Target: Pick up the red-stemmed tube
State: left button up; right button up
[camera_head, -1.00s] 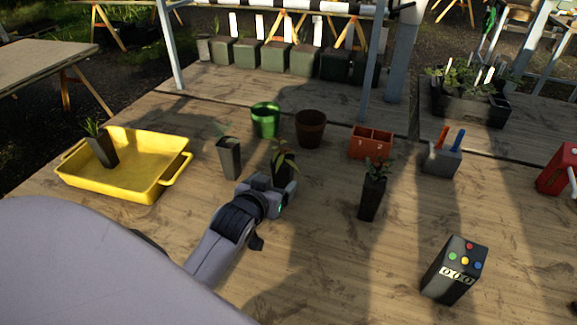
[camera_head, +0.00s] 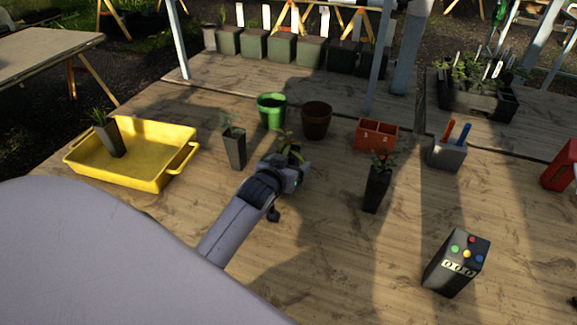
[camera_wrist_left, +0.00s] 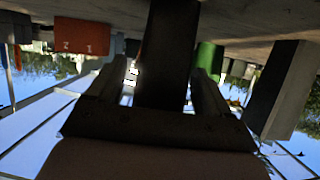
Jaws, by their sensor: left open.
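Several black tubes with plants stand on the wooden bench. My left gripper (camera_head: 291,172) is open around the middle tube, whose leafy plant (camera_head: 288,145) shows above it; the gripper hides its body. In the left wrist view the dark tube (camera_wrist_left: 168,50) stands between the two fingers of the gripper (camera_wrist_left: 160,80). Another tube with grey-green leaves (camera_head: 235,150) stands to its left, and a leafy tube (camera_head: 377,188) to its right. A spiky-leaved tube (camera_head: 112,138) leans in the yellow tray (camera_head: 183,160). I cannot make out stem colours. My right gripper is not in view.
Behind the gripper stand a green pot (camera_head: 271,112), a brown pot (camera_head: 316,122) and a red two-compartment box (camera_head: 376,135). A grey holder (camera_head: 446,154) and a black box with coloured buttons (camera_head: 455,265) are to the right. The front middle bench is clear.

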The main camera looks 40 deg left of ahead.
pick_arm(q)
jog(key=c, duration=1.1)
jog(key=shift+r, duration=0.1)
jog(key=shift+c, duration=0.2)
